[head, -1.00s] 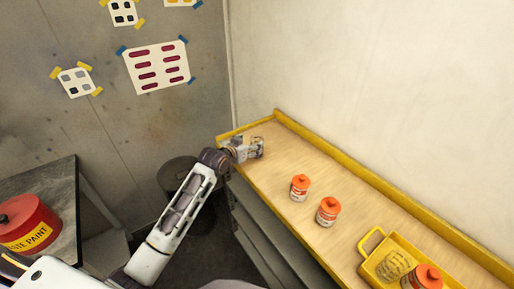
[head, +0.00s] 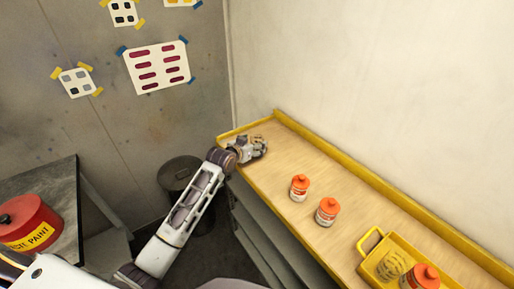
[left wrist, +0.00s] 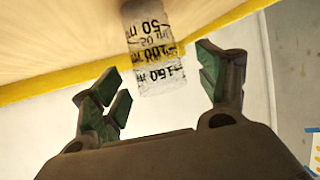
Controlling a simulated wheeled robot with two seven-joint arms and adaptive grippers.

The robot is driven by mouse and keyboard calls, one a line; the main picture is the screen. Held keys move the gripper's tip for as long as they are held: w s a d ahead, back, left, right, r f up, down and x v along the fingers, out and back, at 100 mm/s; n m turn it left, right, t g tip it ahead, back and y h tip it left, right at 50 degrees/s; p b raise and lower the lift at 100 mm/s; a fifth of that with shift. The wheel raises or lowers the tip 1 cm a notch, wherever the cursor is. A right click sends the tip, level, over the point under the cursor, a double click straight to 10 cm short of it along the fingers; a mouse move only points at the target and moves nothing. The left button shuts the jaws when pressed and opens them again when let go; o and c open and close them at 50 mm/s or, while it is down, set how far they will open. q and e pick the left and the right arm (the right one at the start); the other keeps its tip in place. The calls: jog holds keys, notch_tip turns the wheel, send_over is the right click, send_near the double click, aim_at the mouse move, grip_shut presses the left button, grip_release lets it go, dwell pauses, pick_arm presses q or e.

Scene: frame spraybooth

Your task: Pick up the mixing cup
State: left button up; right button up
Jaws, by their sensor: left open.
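The mixing cup (left wrist: 153,50) is a clear cup with black volume marks, seen in the left wrist view at top centre. It stands by the far end of the yellow-edged wooden bench (head: 330,180). My left gripper (head: 262,146) is over that end of the bench in the head view and hides most of the cup there. In the left wrist view the left gripper (left wrist: 160,82) is open, with its green-padded fingers apart on either side of the cup's line. I see no clear contact with the cup. My right gripper is not in view.
Two orange-lidded jars (head: 299,187) (head: 327,212) stand mid-bench. A yellow tray (head: 373,242) with another orange-lidded jar (head: 424,278) is nearer. A red waste paint can (head: 28,222) sits on the left table. A dark bin (head: 178,172) stands on the floor.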

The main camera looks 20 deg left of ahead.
pick_arm(q)
jog(key=shift+p+x, duration=0.35)
jog(key=shift+x, duration=1.35)
jog(key=shift+s, duration=0.1)
jog(key=c, duration=0.9)
